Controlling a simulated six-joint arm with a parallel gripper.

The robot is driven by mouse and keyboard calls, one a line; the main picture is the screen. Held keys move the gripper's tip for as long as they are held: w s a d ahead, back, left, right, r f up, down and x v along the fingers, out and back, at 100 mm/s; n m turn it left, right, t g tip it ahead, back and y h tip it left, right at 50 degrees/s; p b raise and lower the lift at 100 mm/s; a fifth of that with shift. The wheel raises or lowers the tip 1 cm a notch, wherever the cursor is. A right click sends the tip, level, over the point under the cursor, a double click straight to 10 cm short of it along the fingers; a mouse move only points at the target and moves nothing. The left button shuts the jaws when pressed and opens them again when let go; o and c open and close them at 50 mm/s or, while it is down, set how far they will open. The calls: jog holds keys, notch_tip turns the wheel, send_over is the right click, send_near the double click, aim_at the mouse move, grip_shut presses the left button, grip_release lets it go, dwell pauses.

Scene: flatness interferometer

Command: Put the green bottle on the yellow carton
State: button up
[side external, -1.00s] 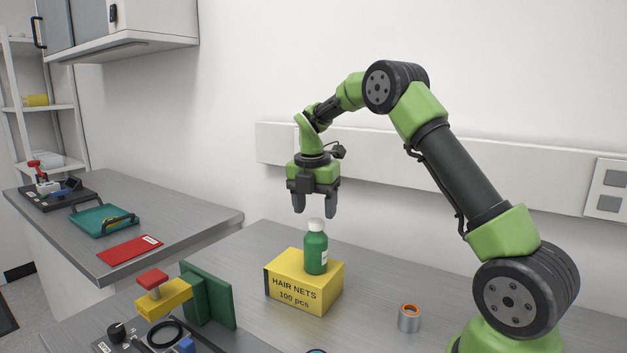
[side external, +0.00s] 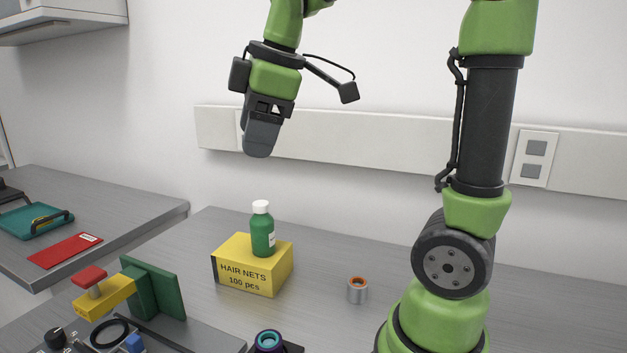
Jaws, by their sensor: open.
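The green bottle (side external: 263,236) with a white cap stands upright on top of the yellow carton (side external: 247,275), toward its back right part. The carton is marked "HAIR NETS 100 pcs" and rests on the grey bench. My gripper (side external: 258,145) is above the bottle, clear of it, and holds nothing. It is seen nearly edge-on, with one finger largely covering the other, and it is open.
A silver ring with an orange inside (side external: 357,290) stands right of the carton. A green and yellow fixture with a red knob (side external: 140,290) stands at the front left. A lens-like part (side external: 268,341) is at the front edge. A red card (side external: 66,250) lies on the left bench.

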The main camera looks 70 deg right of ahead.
jog(key=s+a+f+m+t+y, duration=0.1)
jog(key=s+a+f+m, duration=0.1)
jog(key=s+m, duration=0.3)
jog(key=s+a+f+m+t+y, duration=0.1)
jog(key=s+a+f+m+t, duration=0.1)
jog(key=s+a+m, duration=0.2)
jog(key=shift+s+a+m, duration=0.3)
jog(key=shift+s+m, duration=0.85)
jog(key=shift+m, duration=0.25)
